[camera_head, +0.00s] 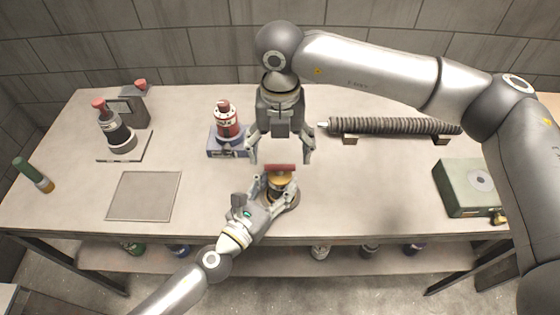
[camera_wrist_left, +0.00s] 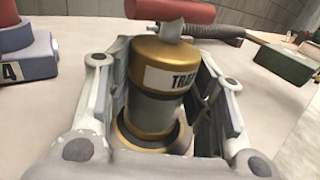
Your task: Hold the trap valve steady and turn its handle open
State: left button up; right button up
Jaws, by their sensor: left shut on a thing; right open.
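The trap valve (camera_wrist_left: 160,75) is a brass and grey cylinder with a label reading "TRA", the rest cut off. It stands upright in a round base near the table's front edge; it also shows in the head view (camera_head: 281,184). Its red bar handle (camera_head: 281,168) lies across the top, running left to right; it also shows in the left wrist view (camera_wrist_left: 175,11). My left gripper (camera_head: 270,190) is shut around the valve body from the front left. My right gripper (camera_head: 281,158) points down from above, open, its fingers to either side of the handle and apart from it.
A red-topped bottle (camera_head: 228,122) on a blue-grey block stands left of my right gripper. A ribbed tube (camera_head: 395,126) lies on supports at the back right. A green box (camera_head: 469,186) is at the right. A flat grey plate (camera_head: 144,196) and a dark bottle (camera_head: 117,130) are at the left.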

aim_at(280, 165)
jog(key=shift+f, duration=2.35)
jog(key=c, duration=1)
jog(key=shift+c, duration=0.2)
